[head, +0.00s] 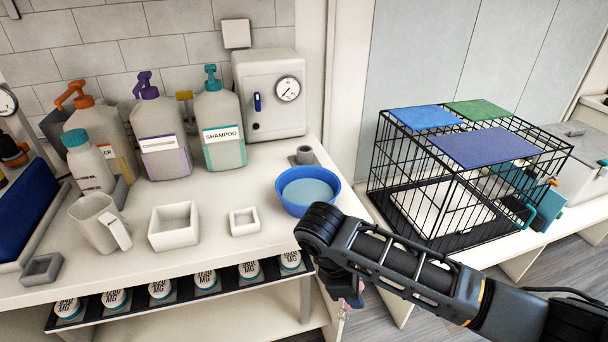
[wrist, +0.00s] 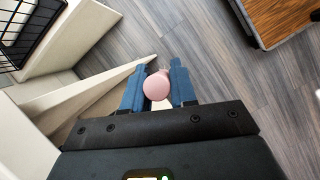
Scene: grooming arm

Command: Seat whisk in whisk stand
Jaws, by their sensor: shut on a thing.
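My gripper (wrist: 158,78) is shut on the whisk, whose round pink end (wrist: 156,87) shows between the two blue fingers in the wrist view. In the head view my arm hides most of the gripper, and a little of the whisk (head: 344,312) shows below it, in front of the counter's right end and below its top. A small grey cup-like holder on a base (head: 304,156), which looks like the whisk stand, stands on the counter behind the blue bowl. The whisk is well apart from it.
The blue bowl (head: 307,191) holds pale blue liquid and stands between my arm and the grey holder. A white cabinet with a dial (head: 270,118) is behind. Square white containers (head: 174,226), a mug (head: 98,224) and bottles are left. A black wire cage (head: 455,180) is right.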

